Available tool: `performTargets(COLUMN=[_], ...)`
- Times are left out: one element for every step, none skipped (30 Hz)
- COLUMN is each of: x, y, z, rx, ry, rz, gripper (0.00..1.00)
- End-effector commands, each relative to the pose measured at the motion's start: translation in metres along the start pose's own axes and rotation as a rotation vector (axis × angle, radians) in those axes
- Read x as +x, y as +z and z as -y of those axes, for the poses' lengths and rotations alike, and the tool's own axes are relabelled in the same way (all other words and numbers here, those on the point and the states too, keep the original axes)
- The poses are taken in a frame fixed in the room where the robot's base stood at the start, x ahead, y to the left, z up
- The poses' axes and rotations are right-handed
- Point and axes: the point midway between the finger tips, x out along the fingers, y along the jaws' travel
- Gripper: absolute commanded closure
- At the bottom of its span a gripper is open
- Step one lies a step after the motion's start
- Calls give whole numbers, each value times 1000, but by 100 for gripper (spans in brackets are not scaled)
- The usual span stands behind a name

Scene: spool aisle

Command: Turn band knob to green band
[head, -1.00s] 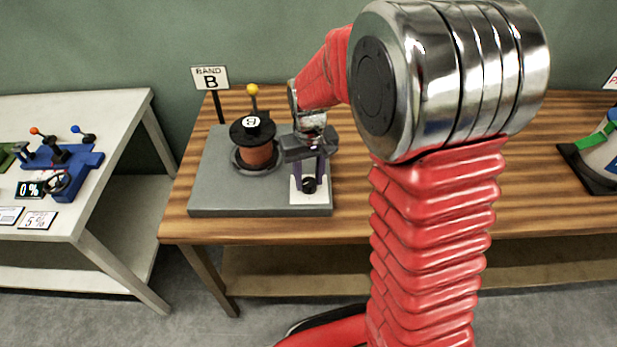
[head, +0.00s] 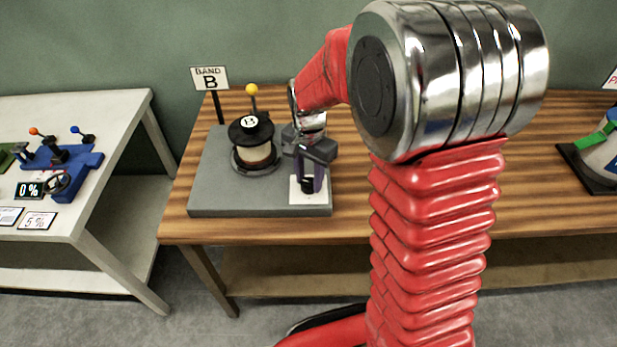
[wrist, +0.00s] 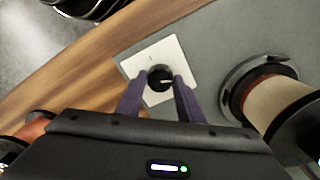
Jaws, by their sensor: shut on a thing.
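The band knob (wrist: 159,79) is a small black dial with a light pointer mark on a white plate (wrist: 181,54). In the head view the white plate (head: 318,197) lies at the front right of a grey base. My gripper (head: 309,181) reaches down over it, and its purple fingers (wrist: 160,84) are shut on the knob, one on each side. The spool (head: 254,155) stands left of the knob with a black top marked B. Its visible winding is cream, also in the wrist view (wrist: 278,105). I see no green on it.
A BAND B sign (head: 210,78) and a yellow-tipped lever (head: 252,91) stand behind the spool. The wooden table (head: 350,220) is clear right of the base.

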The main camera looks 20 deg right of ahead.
Motion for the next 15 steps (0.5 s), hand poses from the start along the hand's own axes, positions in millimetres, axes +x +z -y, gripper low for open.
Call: performTargets(x=[-1,-1,-1,-1,-1,-1,-1,-1,-1,-1,-1,-1,-1,-1,-1], y=[-1,-1,-1,-1,0,0,0,0,0,0,0,0,0,0,0], z=[1,1,1,1,1,1,1,1,1,1,1,1,1,2,2], rx=[36,58,85,104,121,144,157,171,186,197,205,214,221,226,231], ry=[-4,-4,-4,-4,-4,-4,-4,-4,-4,-4,-4,-4,-4,-4,-4], rz=[-2,-2,-2,-2,-2,-2,-2,-2,-2,-2,-2,-2,-2,-2,-2], gripper=[89,89,89,89,89,89,89,89,89,89,89,89,89,89,89])
